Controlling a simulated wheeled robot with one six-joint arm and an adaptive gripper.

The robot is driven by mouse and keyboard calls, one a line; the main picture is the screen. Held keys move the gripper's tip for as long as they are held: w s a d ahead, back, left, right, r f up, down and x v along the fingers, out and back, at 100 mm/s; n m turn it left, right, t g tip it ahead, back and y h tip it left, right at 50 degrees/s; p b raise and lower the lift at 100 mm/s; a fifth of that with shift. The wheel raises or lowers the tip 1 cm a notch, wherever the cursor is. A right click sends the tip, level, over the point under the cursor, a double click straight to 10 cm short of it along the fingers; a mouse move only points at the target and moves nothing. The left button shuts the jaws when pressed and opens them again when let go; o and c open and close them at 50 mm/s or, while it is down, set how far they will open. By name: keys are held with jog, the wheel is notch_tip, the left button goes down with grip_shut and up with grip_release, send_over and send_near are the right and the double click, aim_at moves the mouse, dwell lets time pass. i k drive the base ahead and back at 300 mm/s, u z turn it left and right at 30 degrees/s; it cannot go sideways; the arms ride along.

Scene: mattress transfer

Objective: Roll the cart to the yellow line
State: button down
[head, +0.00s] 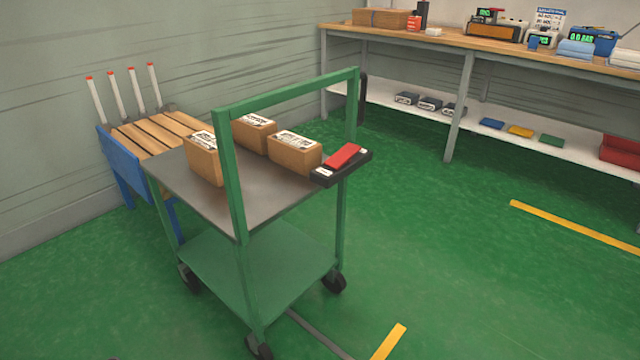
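The cart (250,275) is a green two-shelf trolley with black wheels and a tall green push handle (290,92) facing me. Its grey top (225,205) bears three brown labelled boxes: one at the left (204,160), one at the back (254,133) and one at the right (294,152). A black device with a red top (342,161) sits at the cart's right edge. A yellow line (575,227) runs on the floor at the right, and another yellow piece (389,342) shows at the bottom. My gripper is not in view.
A slatted bench with blue legs (120,165) and several white posts stands close behind the cart at the left wall. A long workbench (440,40) with a lower shelf (545,140) lines the back right. Green floor is clear right of the cart. A grey strip (318,335) lies near its front wheels.

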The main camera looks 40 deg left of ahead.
aim_at(259, 264)
jog(key=i, duration=3.2)
jog(key=u, duration=3.5)
